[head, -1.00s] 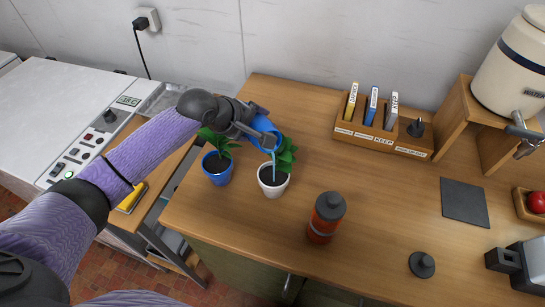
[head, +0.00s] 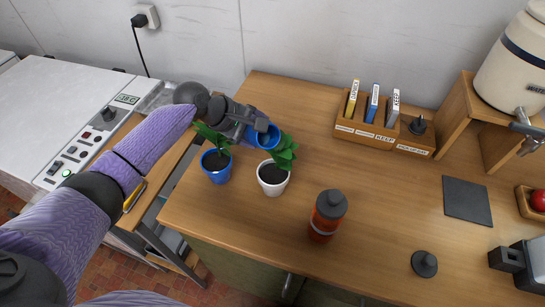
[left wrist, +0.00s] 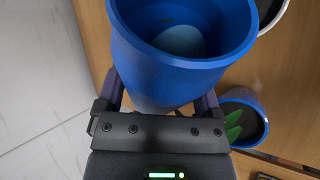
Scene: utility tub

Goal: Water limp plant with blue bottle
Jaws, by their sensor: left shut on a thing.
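The blue bottle (head: 266,138) is open at the top and held tilted above the white pot (head: 272,188). My left gripper (head: 250,127) is shut on it. In the left wrist view the bottle (left wrist: 180,62) stands between the fingers (left wrist: 162,100), with a pale blue patch inside. The white pot holds dark soil and a green plant (head: 284,152) leaning right, partly behind the bottle. A blue pot (head: 217,173) with another green plant stands to its left, below my gripper; its leaves are partly hidden. No stream shows from the bottle. My right gripper is out of view.
A red bottle with a grey cap (head: 327,215) stands right of the pots. A loose dark cap (head: 424,264) lies farther right. A wooden rack (head: 375,138) and a crock with a tap (head: 515,70) stand behind. The counter's middle is clear.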

